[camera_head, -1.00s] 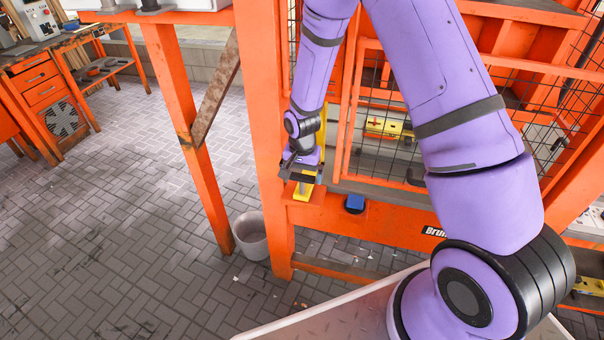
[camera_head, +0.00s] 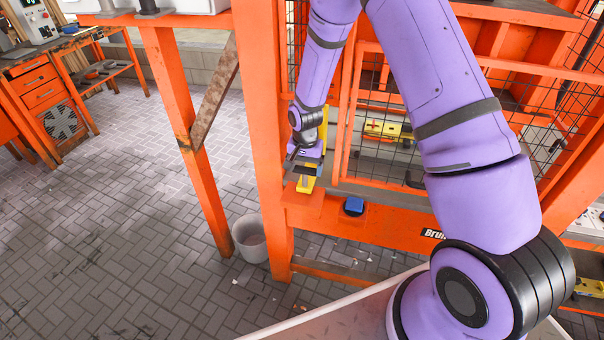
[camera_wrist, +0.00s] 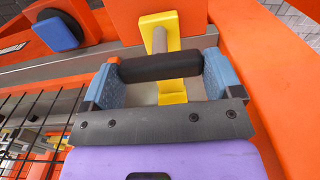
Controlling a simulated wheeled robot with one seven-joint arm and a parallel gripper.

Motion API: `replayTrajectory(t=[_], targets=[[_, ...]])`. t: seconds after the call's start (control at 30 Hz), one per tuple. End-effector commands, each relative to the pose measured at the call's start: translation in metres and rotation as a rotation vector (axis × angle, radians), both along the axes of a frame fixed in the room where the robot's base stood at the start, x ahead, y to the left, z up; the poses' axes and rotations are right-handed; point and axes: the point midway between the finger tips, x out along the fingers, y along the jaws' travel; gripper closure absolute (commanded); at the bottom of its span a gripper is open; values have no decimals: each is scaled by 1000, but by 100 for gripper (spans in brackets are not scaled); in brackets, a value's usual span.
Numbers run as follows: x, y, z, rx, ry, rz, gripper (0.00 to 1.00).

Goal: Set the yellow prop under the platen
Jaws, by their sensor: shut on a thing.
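The yellow prop (camera_head: 306,184) is in my gripper (camera_head: 304,169), in front of the orange press frame and just above a small orange ledge (camera_head: 308,203). In the wrist view, the blue pads of my gripper (camera_wrist: 158,67) are shut on the prop's black grip, which lies crosswise between them. The prop's yellow end (camera_wrist: 160,22), a grey rod and another yellow part (camera_wrist: 172,93) show on either side of the grip. The prop looks tilted in the head view, and my wrist hides part of it. I cannot clearly pick out the platen.
A blue button-like block (camera_head: 354,206) sits on the orange beam right of the ledge. A wire-mesh guard (camera_head: 372,100) is close on the right, with a yellow and red part (camera_head: 384,129) behind it. An orange post (camera_head: 263,130) stands left. A bucket (camera_head: 250,238) is on the floor.

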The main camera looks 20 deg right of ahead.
Motion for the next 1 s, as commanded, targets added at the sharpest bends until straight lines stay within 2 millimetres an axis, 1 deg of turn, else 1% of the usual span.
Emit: replayTrajectory(t=[0.2, 0.23, 0.3, 0.53, 0.67, 0.77, 1.0], targets=[[0, 1, 0, 1, -1, 0, 58], [0, 1, 0, 1, -1, 0, 13], [0, 1, 0, 1, -1, 0, 0], [0, 1, 1, 1, -1, 0, 0], [0, 1, 9, 1, -2, 0, 0], [0, 1, 24, 1, -3, 0, 0], [0, 1, 69, 1, -3, -1, 0]])
